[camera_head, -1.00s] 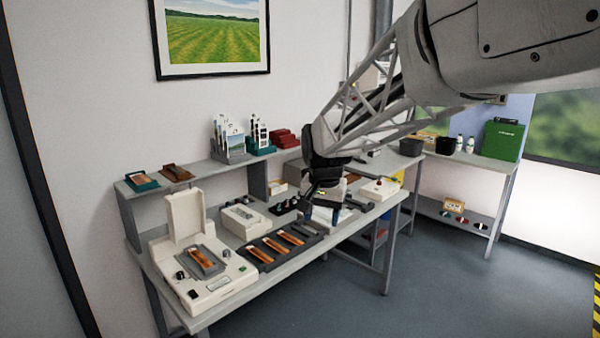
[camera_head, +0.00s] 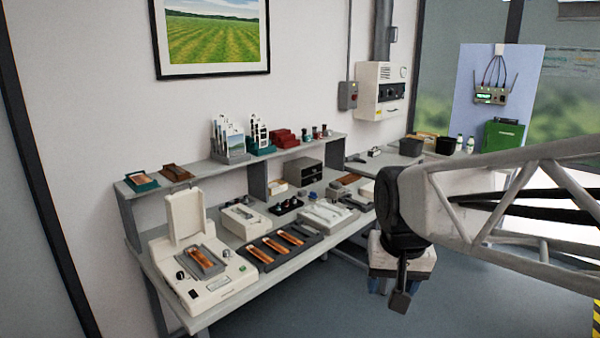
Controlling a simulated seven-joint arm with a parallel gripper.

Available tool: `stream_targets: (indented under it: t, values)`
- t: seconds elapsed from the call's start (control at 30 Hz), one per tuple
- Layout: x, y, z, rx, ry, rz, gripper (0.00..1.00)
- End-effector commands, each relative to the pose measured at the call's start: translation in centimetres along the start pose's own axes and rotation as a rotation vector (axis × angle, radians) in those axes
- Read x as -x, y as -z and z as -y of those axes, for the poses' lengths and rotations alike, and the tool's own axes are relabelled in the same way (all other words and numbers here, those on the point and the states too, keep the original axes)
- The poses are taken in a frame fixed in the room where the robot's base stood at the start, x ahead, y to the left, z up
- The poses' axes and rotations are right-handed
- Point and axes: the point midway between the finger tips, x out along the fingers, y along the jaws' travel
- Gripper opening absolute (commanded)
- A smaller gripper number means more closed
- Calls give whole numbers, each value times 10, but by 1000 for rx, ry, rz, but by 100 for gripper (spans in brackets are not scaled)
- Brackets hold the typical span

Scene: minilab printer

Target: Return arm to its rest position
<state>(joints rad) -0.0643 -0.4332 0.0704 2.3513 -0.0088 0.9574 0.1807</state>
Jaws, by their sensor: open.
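My gripper (camera_head: 396,278) hangs at the end of my arm in the right half of the view, in front of the workbench's right end. Its fingers point down and a dark fingertip shows below the wrist. It is open, and nothing shows between the fingers. My arm reaches in from the right edge and hides part of the bench and the floor behind it.
The workbench (camera_head: 213,317) holds a white machine with a raised lid (camera_head: 200,265), a dark tray of orange strips (camera_head: 283,246) and several small devices. A shelf (camera_head: 208,168) runs along the back. A green case (camera_head: 503,135) stands at the back right. Open floor lies in front.

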Motion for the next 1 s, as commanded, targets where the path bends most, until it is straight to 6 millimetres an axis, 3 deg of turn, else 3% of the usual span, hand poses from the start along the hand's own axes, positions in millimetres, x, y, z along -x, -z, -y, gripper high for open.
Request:
stream_targets:
  t: [0.3, 0.5, 0.7, 1.0]
  values:
    - [-8, -71, -28, 54, -7, -25, 57]
    - [-16, -102, -38, 81, -11, -34, 57]
    - [-19, -114, -42, 93, -13, -37, 57]
    - [-20, -114, -42, 94, -13, -37, 57]
